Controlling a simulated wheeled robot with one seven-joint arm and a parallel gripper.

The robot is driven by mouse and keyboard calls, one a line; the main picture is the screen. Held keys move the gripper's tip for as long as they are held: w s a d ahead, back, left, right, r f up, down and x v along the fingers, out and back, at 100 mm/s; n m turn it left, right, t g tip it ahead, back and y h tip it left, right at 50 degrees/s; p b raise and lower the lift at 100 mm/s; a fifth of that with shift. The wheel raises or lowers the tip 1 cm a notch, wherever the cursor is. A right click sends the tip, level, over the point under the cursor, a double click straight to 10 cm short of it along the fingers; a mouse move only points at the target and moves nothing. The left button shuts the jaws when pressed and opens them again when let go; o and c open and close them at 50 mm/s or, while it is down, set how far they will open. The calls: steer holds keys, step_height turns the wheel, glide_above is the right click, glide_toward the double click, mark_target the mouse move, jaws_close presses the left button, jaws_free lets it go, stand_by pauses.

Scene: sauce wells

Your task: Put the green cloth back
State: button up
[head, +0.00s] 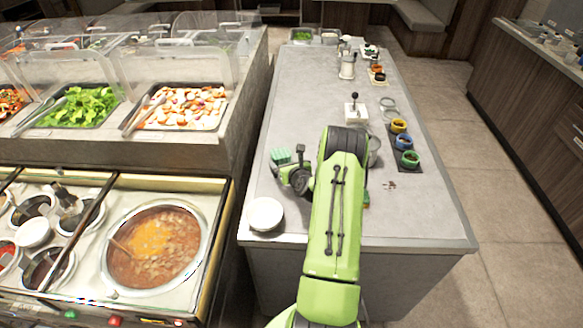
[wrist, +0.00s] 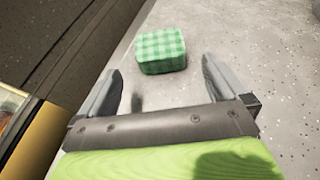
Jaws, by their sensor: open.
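The green cloth (wrist: 161,50) is a folded, green-checked block lying on the grey counter. It also shows at the counter's left side in the head view (head: 279,156). My gripper (wrist: 161,72) is open and empty, with its two fingers apart on the near side of the cloth. The cloth lies ahead, between the lines of the fingers, and seems not to touch them. In the head view my gripper (head: 289,172) is just in front of the cloth, partly hidden by my green arm.
A white round bowl or plate (head: 266,214) stands at the counter's near left corner. Several colour-ringed cups, one green (head: 410,159), stand on a dark mat at right. Brown crumbs (head: 390,185) lie nearby. A soup pot (head: 158,248) is in the left station.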

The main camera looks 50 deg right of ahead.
steer(key=v, duration=0.5)
steer(key=shift+s+a+r, duration=0.1)
steer(key=shift+s, duration=0.2)
steer(key=shift+s+a+r+b, duration=0.2)
steer(key=shift+b, duration=0.1)
steer(key=w+a+r+n+y, duration=0.55)
steer(key=a+r+n, duration=0.25)
steer(key=a+n, duration=0.3)
steer(key=s+a+r+n+g+y, duration=0.1)
steer(key=s+a+r+n, duration=0.1)
steer(key=a+r+n, duration=0.45)
steer(key=s+a+r+n+g+y, duration=0.1)
steer(key=s+a+r+n+g, duration=0.15)
steer(key=a+n, duration=0.6)
steer(key=s+a+r+n+g, duration=0.1)
steer(key=s+a+r+n, duration=0.1)
steer(key=s+n, duration=0.3)
steer(key=s+a+r+n, duration=0.2)
steer(key=s+a+n, duration=0.3)
steer(key=s, duration=0.5)
steer(key=s+a+r+n+g, duration=0.1)
steer(key=s+a+r+n, duration=0.1)
steer(key=s+n, duration=0.3)
steer(key=s+a+h, duration=0.1)
steer(key=s, duration=0.1)
steer(key=shift+s+a+n+g, duration=0.15)
steer(key=shift+s+n+g, duration=0.15)
steer(key=shift+n+g, duration=0.1)
steer(key=shift+r, duration=0.1)
